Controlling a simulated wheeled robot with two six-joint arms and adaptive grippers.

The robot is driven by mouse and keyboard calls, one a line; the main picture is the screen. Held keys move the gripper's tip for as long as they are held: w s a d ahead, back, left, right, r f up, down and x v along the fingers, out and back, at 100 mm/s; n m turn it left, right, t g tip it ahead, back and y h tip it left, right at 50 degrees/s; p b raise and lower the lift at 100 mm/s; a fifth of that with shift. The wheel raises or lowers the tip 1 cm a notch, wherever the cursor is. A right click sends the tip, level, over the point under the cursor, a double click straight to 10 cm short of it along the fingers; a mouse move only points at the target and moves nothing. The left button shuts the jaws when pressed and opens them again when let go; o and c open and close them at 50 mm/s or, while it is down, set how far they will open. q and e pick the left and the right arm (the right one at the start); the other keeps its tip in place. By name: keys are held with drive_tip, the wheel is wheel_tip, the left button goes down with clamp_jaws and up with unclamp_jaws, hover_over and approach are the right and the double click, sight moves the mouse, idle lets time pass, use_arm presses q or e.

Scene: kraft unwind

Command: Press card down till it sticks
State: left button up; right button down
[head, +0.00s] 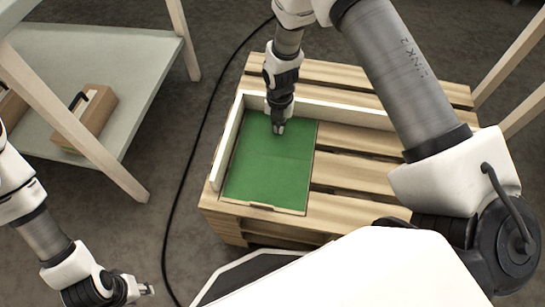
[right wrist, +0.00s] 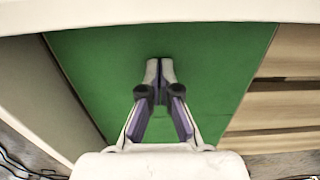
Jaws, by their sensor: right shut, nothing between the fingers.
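The green card (head: 265,168) lies flat on the slatted wooden pallet (head: 350,175), inside the corner made by two pale upright boards. My right gripper (head: 279,129) is shut and empty, with its fingertips pointing down at the far part of the card. In the right wrist view the shut fingertips (right wrist: 160,64) show against the green card (right wrist: 215,60). I cannot tell whether they touch it. My left gripper (head: 146,289) is low at the left, away from the pallet, and I cannot tell whether its fingers are open.
Pale upright boards (head: 228,143) border the card on its left and far sides. A black cable (head: 193,160) runs along the floor left of the pallet. The pallet slats right of the card are bare.

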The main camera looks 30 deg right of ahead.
drive_tip(key=shift+s+p, duration=0.1)
drive_tip(key=shift+p, duration=0.2)
idle(0.7)
wheel_tip(320, 180, up, 7)
drive_tip(key=p, duration=0.6)
drive_tip(key=shift+p, duration=0.3)
